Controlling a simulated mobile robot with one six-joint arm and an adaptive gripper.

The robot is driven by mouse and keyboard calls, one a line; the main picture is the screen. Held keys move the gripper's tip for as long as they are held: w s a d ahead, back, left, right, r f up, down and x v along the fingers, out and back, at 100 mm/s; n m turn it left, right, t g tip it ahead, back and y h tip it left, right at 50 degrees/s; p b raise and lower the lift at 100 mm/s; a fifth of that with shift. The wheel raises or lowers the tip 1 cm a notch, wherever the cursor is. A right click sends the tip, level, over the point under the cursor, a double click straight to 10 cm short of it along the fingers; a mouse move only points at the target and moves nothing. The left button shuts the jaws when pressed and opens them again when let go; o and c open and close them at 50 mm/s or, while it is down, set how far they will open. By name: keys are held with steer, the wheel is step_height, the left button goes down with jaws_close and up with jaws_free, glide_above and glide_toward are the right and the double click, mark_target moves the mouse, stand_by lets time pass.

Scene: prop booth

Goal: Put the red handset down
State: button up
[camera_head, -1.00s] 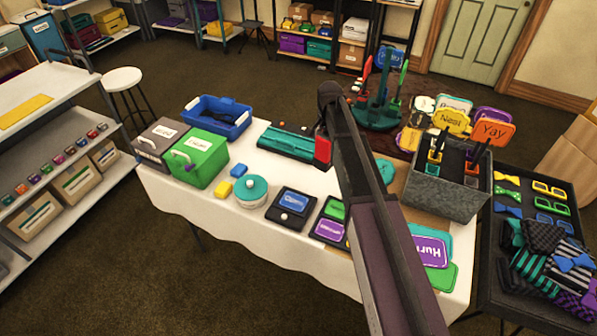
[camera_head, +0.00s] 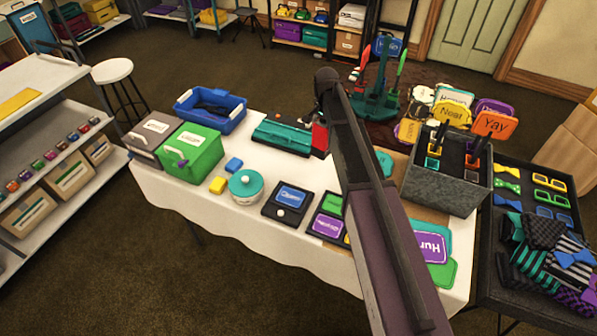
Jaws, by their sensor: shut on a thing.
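The red handset (camera_head: 319,138) shows as a small upright red block just left of my arm, at the right end of a long teal case (camera_head: 283,136) on the white-covered table. My arm hides part of it. My gripper (camera_head: 319,117) is mostly hidden behind my arm; only a dark bit shows just above the red block, and it is shut on the handset. I cannot tell whether the handset touches the case or the table.
A blue bin (camera_head: 211,111), green box (camera_head: 192,154), teal round pot (camera_head: 246,186) and dark button box (camera_head: 289,201) stand on the white table (camera_head: 225,222). A teal stand (camera_head: 376,103) is behind my arm. A grey sign bin (camera_head: 445,181) is right. Some cloth is bare around the pot.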

steer(key=s+f+n+b, duration=0.1)
steer(key=s+f+b, duration=0.2)
steer(key=s, duration=0.7)
steer(key=s+a+f+n+b, duration=0.1)
steer(key=s+f+b, duration=0.3)
steer(key=s, duration=0.6)
steer(key=shift+s+a+n, duration=0.15)
steer(key=shift+n, duration=0.25)
steer(key=shift+f, duration=0.1)
steer(key=w+f+b, duration=0.1)
steer(key=w, duration=1.3)
steer(key=shift+w+d+f, duration=0.15)
steer(key=shift+w+d, duration=0.05)
steer(key=shift+w, duration=0.2)
steer(key=shift+w+f+b, duration=0.35)
steer(key=shift+f+b, duration=0.6)
steer(key=shift+b, duration=0.1)
steer(key=shift+w+f+b, duration=0.3)
steer(key=shift+f+b, duration=0.6)
steer(key=shift+b, duration=0.1)
steer(key=shift+f, duration=0.2)
